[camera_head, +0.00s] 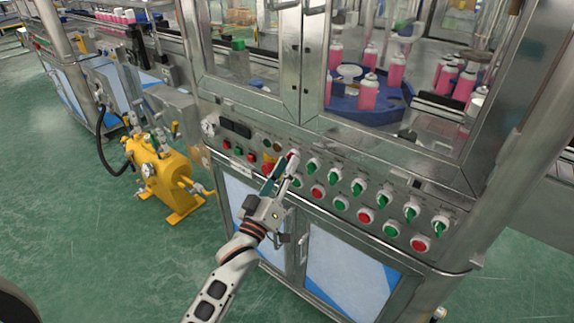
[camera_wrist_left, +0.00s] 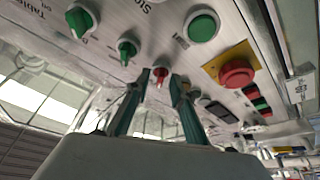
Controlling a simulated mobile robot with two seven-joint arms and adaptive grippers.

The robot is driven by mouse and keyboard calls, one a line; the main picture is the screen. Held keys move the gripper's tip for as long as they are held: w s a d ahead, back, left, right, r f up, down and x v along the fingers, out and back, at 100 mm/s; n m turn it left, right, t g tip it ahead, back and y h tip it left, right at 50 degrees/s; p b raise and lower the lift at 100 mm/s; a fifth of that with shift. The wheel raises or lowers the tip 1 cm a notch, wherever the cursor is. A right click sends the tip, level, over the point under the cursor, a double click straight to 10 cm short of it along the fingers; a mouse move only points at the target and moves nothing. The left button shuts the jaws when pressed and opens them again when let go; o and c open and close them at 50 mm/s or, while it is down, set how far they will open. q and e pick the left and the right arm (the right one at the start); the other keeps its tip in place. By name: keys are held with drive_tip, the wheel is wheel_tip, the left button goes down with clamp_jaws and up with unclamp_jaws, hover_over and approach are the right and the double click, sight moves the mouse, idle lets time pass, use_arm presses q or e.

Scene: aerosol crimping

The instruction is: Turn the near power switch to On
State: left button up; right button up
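A red-handled switch knob (camera_head: 292,155) sits on the sloping control panel of the near machine, at the left end of a row of green knobs. It also shows in the left wrist view (camera_wrist_left: 160,76), with its handle pointing roughly up and down in that picture. I cannot read its label. My left gripper (camera_head: 281,167) is at the panel, with its two fingers (camera_wrist_left: 161,84) apart on either side of the red knob. A gap shows between fingers and knob, so it looks open. My right gripper is in neither view.
Green knobs (camera_head: 358,186) and red and green buttons (camera_head: 365,215) crowd the panel nearby. A red emergency button (camera_wrist_left: 237,72) on a yellow plate and a green button (camera_wrist_left: 202,26) are close to the fingers. A yellow pump-like unit (camera_head: 158,177) stands on the floor at left.

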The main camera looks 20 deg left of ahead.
use_arm(q)
drive_tip(key=shift+w+r, duration=0.1)
drive_tip(key=shift+w, duration=0.3)
clamp_jaws()
drive_tip(key=shift+m, duration=0.3)
drive_tip(key=m+g+h, duration=0.1)
drive_tip(key=m+h, duration=0.1)
drive_tip(key=m, duration=0.3)
drive_tip(key=m+g+h, duration=0.1)
drive_tip(key=m+h, duration=0.2)
drive_tip(key=m, duration=0.3)
drive_tip(key=m+g+h+p, duration=0.1)
drive_tip(key=m+h, duration=0.2)
drive_tip(key=m, duration=0.2)
drive_tip(key=shift+w+a+m, duration=0.15)
drive_tip(key=shift+a+m, duration=0.2)
drive_tip(key=shift+m, duration=0.05)
drive_tip(key=shift+h, duration=0.3)
